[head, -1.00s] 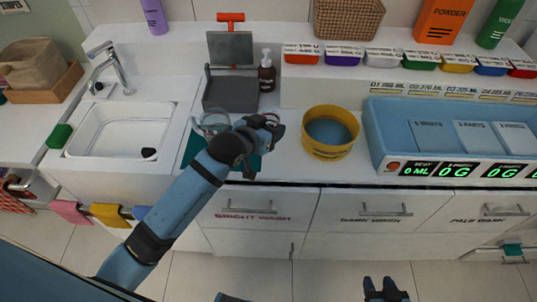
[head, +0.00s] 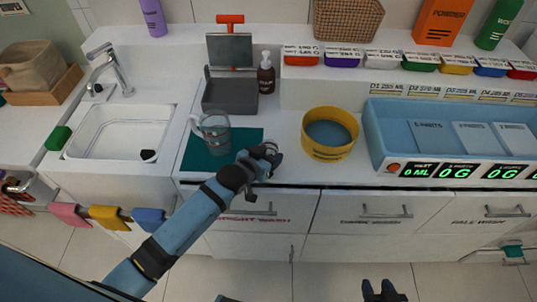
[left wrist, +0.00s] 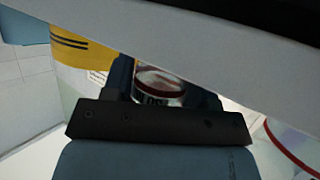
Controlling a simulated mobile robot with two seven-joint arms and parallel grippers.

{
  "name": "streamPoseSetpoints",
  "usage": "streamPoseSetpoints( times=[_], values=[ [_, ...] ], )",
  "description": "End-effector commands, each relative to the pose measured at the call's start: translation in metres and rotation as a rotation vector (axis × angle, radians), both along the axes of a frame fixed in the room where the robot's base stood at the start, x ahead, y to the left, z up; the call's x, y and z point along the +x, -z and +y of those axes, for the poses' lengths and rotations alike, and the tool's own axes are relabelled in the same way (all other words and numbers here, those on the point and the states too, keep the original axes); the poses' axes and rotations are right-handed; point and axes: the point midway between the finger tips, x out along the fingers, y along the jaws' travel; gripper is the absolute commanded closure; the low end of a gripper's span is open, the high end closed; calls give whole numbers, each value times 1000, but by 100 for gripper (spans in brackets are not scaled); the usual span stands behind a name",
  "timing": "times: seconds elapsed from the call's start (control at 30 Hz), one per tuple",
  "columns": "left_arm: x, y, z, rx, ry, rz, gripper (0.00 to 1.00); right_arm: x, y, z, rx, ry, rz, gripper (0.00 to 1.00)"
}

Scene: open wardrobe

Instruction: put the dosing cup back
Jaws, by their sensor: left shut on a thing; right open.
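My left gripper (head: 268,155) is just above the counter's front edge, between the teal mat and the yellow tub. In the left wrist view it is shut on a small clear cup (left wrist: 159,86) with a reddish rim and dark marks, which looks like the dosing cup. In the head view that cup is too small and covered to make out. A clear jug (head: 214,135) with a handle stands upright on the teal mat (head: 196,158), left of the gripper. My right gripper (head: 384,288) is open and empty, low in front of the drawers.
The yellow tub (head: 329,152) stands close right of my left gripper. A blue tray with displays (head: 373,130) lies further right. A grey stand (head: 228,98) and a pump bottle (head: 266,80) are behind. The sink (head: 112,143) is at left.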

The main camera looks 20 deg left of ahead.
Motion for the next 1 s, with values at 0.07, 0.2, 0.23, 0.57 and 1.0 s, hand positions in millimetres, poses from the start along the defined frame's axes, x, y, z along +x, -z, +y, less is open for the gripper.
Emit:
streamPoseSetpoints(
  times=[0.07, 0.2, 0.23, 0.57, 1.0],
  values=[
    [0, 2, 0, 0, 0, 0, 72, 0, 1, 0, 0, 0, 0, 57],
    [0, 2, 0, 0, 0, 1, 24, 0, 1, -1, -1, 1, 1, 57],
    [0, 2, 0, 0, 0, 1, 22, 0, 1, -1, -2, 2, 2, 57],
    [0, -2, 0, 0, 0, -1, 22, -1, 3, -2, -3, 2, 5, 57],
    [-74, -31, 25, 1, 0, 2, 22, -1, 2, -2, -3, 1, 4, 57]
  ],
)
